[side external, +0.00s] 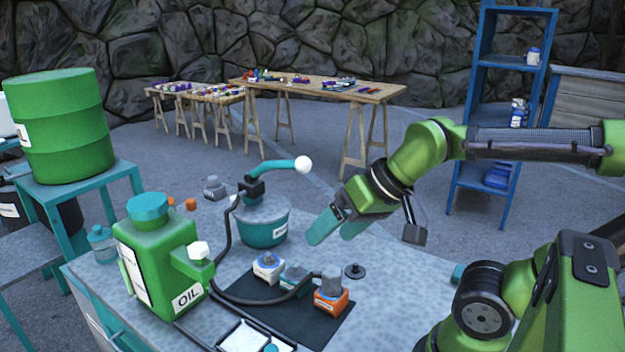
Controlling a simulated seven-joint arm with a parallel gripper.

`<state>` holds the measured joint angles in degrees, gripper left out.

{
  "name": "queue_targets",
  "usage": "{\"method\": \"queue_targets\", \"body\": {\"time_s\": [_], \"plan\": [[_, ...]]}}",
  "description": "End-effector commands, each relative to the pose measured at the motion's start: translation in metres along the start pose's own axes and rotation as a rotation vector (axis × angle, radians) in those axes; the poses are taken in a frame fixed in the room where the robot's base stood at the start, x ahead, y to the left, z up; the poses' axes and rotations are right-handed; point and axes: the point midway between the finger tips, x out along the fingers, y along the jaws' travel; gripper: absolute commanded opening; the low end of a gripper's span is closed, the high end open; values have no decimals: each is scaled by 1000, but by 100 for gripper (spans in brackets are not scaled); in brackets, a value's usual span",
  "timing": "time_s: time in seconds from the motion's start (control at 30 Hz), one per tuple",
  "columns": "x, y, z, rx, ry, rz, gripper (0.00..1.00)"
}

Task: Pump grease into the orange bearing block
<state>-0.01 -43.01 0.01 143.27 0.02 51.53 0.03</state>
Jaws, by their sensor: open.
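The orange bearing block (331,300) sits at the right end of a dark mat, with a grey cylindrical piece on top of it. A black hose (260,299) runs to this piece from the teal grease pump pot (264,222). The pump has a teal lever (270,169) with a white ball end (303,164), sticking out to the right. My gripper (331,228) is open, with teal fingers pointing down and left. It is in the air to the right of the pot and seems empty. The ball lies above and left of it in the picture, apart from it.
A white-blue block (268,266) and a teal block (293,279) stand on the dark mat (262,317) beside the orange one. A green oil can (157,264) stands at left front. A black knob-like part (355,271) lies right of the mat.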

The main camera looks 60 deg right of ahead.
Motion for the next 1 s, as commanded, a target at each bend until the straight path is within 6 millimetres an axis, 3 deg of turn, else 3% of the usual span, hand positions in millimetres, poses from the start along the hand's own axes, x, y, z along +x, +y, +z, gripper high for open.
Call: {"method": "queue_targets", "body": {"time_s": [0.13, 0.37, 0.47, 0.63, 1.0], "plan": [[0, 0, 0, 0, 0, 0, 76], [10, 9, -8, 38, -30, 36, 40], [11, 11, -38, 60, -31, 70, 25], [6, 19, -107, 33, -65, 146, 0], [-10, 56, -233, -121, -175, 287, 0]]}}
